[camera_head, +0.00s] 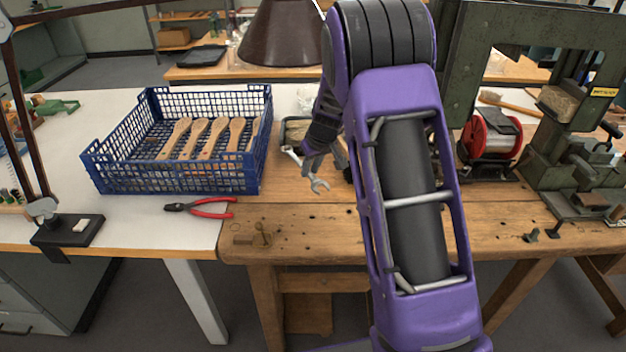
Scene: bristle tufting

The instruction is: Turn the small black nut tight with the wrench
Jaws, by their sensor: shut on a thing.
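A silver open-end wrench (318,185) shows over the wooden bench, left of my purple arm. My gripper (309,165) is at the wrench and shut on it, with the open jaw pointing down toward the front of the bench and the other end (289,150) up and to the left. My arm hides part of the gripper and the area to its right. I cannot make out the small black nut. Whether the wrench touches anything is too small to tell.
A blue crate (175,181) with wooden brush handles stands on the left. Red-handled pliers (212,207) lie in front of it. A tray (296,130) sits behind the wrench. A green machine (557,150) and red wire spool (489,142) stand on the right. The front left bench is mostly clear.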

